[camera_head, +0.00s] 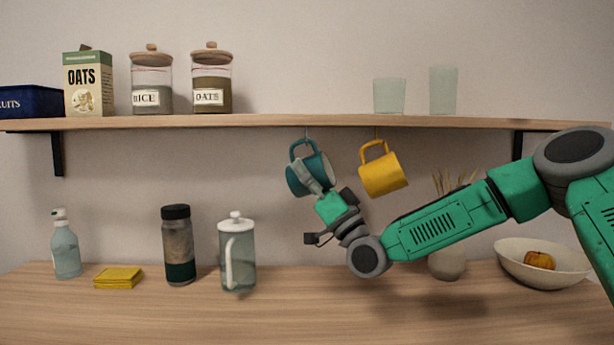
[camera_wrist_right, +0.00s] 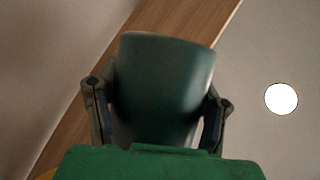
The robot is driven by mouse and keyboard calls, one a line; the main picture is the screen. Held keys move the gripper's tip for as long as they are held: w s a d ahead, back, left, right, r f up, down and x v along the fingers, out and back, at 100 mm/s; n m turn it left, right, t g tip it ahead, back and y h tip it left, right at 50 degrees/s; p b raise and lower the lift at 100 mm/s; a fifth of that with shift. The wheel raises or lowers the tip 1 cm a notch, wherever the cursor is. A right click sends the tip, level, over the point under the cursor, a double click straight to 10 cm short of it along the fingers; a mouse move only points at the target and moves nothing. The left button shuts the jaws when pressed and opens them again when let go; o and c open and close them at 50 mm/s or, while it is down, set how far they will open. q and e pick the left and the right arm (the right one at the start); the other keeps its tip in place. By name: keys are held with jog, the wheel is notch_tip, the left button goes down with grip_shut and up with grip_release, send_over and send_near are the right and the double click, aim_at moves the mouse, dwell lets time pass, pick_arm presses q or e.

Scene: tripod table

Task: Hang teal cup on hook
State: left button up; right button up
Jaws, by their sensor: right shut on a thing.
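The teal cup (camera_head: 297,180) is just below the shelf in the head view, tilted, with its handle up near a thin hook (camera_head: 307,133) under the shelf. I cannot tell whether the handle rests on the hook. My right gripper (camera_head: 312,178) is shut on the teal cup. In the right wrist view the cup (camera_wrist_right: 165,85) stands between the two fingers of the gripper (camera_wrist_right: 158,115). My left gripper is not in view.
A yellow mug (camera_head: 382,174) hangs under the shelf (camera_head: 270,123), right of the teal cup. Jars, boxes and glasses stand on the shelf. A white-lidded jug (camera_head: 237,255), a dark bottle (camera_head: 178,245) and a bowl (camera_head: 545,265) stand on the counter (camera_head: 200,315).

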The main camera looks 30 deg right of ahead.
jog(key=o, duration=1.5)
jog(key=shift+c, duration=0.2)
jog(key=shift+s+f, duration=0.1)
jog(key=v, duration=1.1)
jog(key=shift+s+d+f, duration=0.2)
jog(key=shift+s+f, duration=0.05)
